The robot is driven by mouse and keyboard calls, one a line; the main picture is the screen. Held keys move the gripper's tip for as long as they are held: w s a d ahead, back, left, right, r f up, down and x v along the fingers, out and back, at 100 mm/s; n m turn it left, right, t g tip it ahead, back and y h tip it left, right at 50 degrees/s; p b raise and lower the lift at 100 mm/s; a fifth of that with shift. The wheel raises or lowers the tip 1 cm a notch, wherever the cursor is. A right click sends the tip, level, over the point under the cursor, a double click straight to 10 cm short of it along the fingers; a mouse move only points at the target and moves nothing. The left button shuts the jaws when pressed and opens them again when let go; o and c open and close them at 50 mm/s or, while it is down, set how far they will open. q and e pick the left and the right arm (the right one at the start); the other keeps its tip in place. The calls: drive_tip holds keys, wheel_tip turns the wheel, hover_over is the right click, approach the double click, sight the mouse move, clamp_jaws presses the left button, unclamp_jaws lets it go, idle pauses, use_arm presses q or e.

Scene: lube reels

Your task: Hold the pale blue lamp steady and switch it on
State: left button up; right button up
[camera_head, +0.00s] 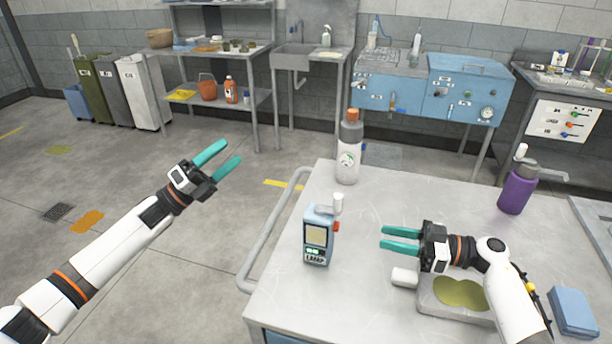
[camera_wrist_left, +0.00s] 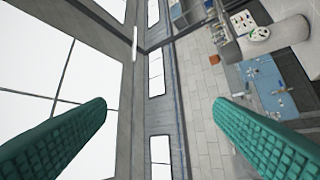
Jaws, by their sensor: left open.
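The pale blue lamp (camera_head: 318,237) stands upright on the grey table, with a yellowish panel, a label on its front, a white piece on top and a red knob (camera_head: 336,226) on its right side. My left gripper (camera_head: 226,158) is open and empty, up and to the left of the lamp, apart from it and off the table's left side. Its two teal fingers also show spread in the left wrist view (camera_wrist_left: 160,125), with nothing between them. My right gripper (camera_head: 383,238) is open and empty, right of the lamp, its fingers pointing left toward it without touching.
A handrail (camera_head: 262,235) runs along the left edge.

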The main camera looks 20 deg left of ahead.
use_arm(q)
drive_tip(key=s+d+r+m+g+h, duration=0.3)
drive_tip(key=d+r+m+g, duration=0.1)
drive_tip(key=d+m+g, duration=0.4)
drive_tip(key=s+d+r+m+g+h, duration=0.3)
drive_tip(key=s+d+r+m+g, duration=0.15)
drive_tip(key=m+g, duration=0.4)
drive_tip(key=m+g+y, duration=0.3)
drive_tip(key=m+y, duration=0.4)
drive_tip(key=y, duration=1.1)
hover_over(306, 221)
drive_tip(key=d, duration=0.1)
wheel_tip(306, 221, down, 10)
drive_tip(key=w+t+y, duration=0.1)
drive_tip(key=w+a+r+y, duration=0.1)
drive_tip(key=y, duration=0.1)
drive_tip(key=shift+w+a+n+t, duration=0.25)
drive_tip(key=shift+a+n+t, duration=0.05)
drive_tip(key=shift+n+t, duration=0.05)
drive_tip(key=shift+w+a, duration=0.1)
drive_tip(key=shift+f, duration=0.3)
wheel_tip(306, 221, down, 11)
drive_tip(key=shift+f, duration=0.1)
